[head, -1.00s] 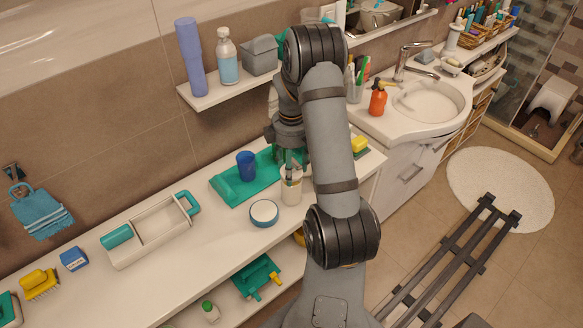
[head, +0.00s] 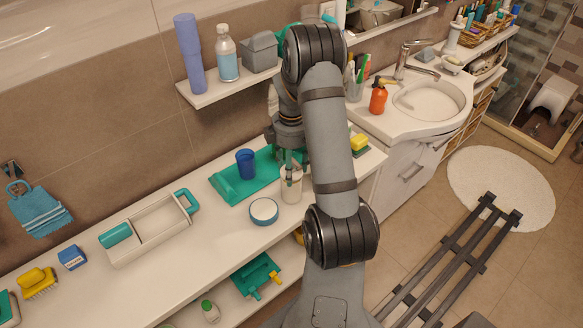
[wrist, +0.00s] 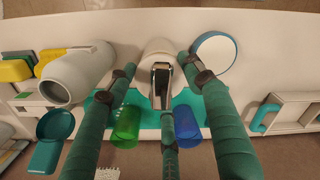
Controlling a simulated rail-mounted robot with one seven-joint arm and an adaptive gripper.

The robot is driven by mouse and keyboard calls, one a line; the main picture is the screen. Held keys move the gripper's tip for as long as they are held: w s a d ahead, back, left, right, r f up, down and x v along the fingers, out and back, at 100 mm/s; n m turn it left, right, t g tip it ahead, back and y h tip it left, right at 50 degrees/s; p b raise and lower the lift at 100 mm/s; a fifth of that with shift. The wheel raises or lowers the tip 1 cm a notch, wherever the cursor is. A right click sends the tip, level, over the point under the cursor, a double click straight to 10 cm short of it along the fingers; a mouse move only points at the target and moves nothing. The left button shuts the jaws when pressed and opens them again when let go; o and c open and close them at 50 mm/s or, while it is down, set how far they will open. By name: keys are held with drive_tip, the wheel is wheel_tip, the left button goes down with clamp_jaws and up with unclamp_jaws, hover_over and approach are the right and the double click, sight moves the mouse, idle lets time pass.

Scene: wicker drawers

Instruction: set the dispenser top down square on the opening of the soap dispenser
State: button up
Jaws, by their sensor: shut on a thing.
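The soap dispenser (head: 291,190) is a cream, cup-like vessel standing upright on the white counter. It also shows in the wrist view (wrist: 157,48), just beyond the dispenser top. The dispenser top (wrist: 162,84) is a dark, shiny metal piece between my green fingers. My gripper (wrist: 160,79) is shut on it, with a finger on either side and one below in the picture. In the head view my gripper (head: 290,160) is over the dispenser and partly hidden by my arm. The top overlaps the dispenser's near rim in the wrist view; I cannot tell whether they touch.
A blue cup (head: 246,164) stands on a teal tray (head: 232,190); a green cup (wrist: 126,125) is near it. A round white lid with a blue rim (head: 264,211) lies beside the dispenser. A grey bottle (wrist: 78,72) is close on the other side.

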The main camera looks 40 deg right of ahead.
drive_tip(key=shift+f+b, duration=0.6)
drive_tip(key=shift+f, duration=0.2)
drive_tip(key=o, duration=1.2)
drive_tip(key=shift+r, duration=0.1)
wheel_tip(320, 180, up, 12)
drive_tip(key=shift+f, duration=0.1)
drive_tip(key=shift+f, duration=0.1)
